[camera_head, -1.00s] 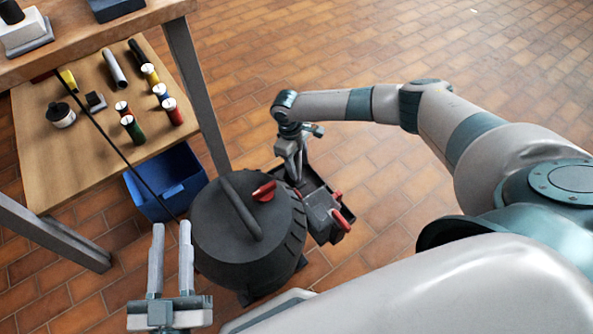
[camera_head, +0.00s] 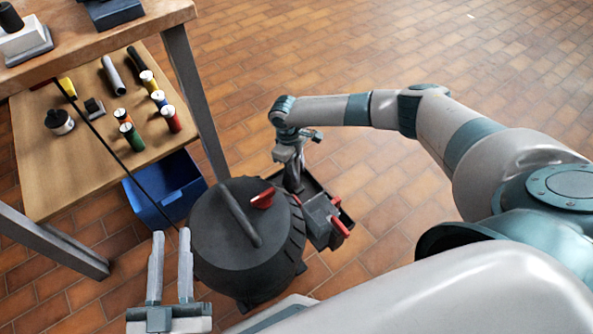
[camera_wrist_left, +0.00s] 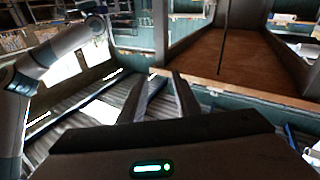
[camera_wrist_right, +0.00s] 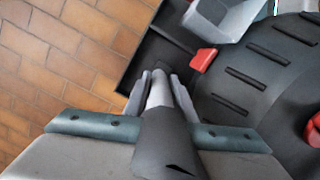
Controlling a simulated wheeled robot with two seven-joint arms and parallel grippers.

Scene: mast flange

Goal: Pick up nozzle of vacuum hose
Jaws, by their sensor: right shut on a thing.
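The vacuum (camera_head: 225,260), a dark round canister with a bar handle and a red knob (camera_head: 263,198), stands on the tiled floor. My right gripper (camera_head: 292,184) points down just right of it, over a black tray. In the right wrist view its fingers (camera_wrist_right: 160,80) are shut around a dark grey tapered piece with a lighter end, which seems to be the nozzle (camera_wrist_right: 166,140). The fingers hide part of it, and no hose can be made out. My left gripper (camera_head: 171,238) is open and empty, left of the canister; its parted fingers also show in the left wrist view (camera_wrist_left: 160,85).
The black tray (camera_head: 318,186) holds a grey box (camera_head: 322,218) with red handles, close to my right gripper. A blue bin (camera_head: 165,195) stands under a wooden shelf (camera_head: 60,180) with bottles and tubes. A metal post (camera_head: 197,105) rises nearby. Floor at the right is clear.

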